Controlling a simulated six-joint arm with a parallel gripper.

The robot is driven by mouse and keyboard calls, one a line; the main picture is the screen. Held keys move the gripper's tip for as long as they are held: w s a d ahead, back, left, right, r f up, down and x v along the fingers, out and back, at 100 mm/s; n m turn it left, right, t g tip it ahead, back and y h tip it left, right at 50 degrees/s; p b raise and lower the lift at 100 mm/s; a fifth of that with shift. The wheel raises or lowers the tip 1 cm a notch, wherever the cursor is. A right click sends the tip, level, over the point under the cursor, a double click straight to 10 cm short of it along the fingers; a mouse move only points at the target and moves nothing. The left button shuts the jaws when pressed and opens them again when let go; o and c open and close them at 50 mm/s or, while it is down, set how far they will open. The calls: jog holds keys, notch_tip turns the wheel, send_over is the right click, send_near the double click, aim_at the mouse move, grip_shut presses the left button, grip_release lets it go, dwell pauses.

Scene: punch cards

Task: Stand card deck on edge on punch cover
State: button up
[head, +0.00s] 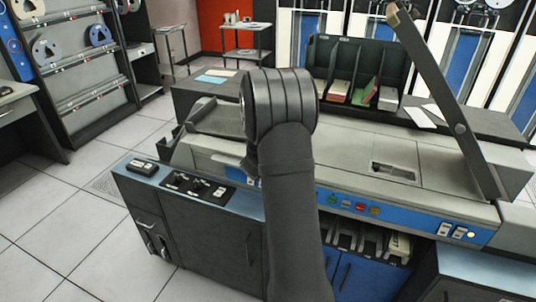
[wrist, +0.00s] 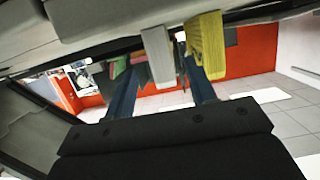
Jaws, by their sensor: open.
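In the wrist view my gripper (wrist: 158,68) has its two blue fingers apart. A pale grey-white block (wrist: 157,56) shows between them and a yellow ridged block (wrist: 207,46), possibly a card deck, overlaps the right finger; I cannot tell whether either touches. In the head view my arm hides the gripper. The punch machine's flat grey cover (head: 345,160) lies behind and right of my arm, with no deck visible on its exposed part. A cream card deck (head: 399,245) sits in a pocket below the blue panel. I cannot tell which deck is the task's.
A black rack (head: 356,60) with several card decks, one green (head: 366,88), stands at the back. A dark bar (head: 440,100) rises tilted at the right of the machine. A small black box (head: 142,167) lies on the left ledge. Floor at left is clear.

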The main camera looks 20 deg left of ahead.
jog(key=v, duration=1.2)
jog(key=x, duration=1.7)
jog(key=shift+w, duration=0.2)
jog(key=shift+r, duration=0.4)
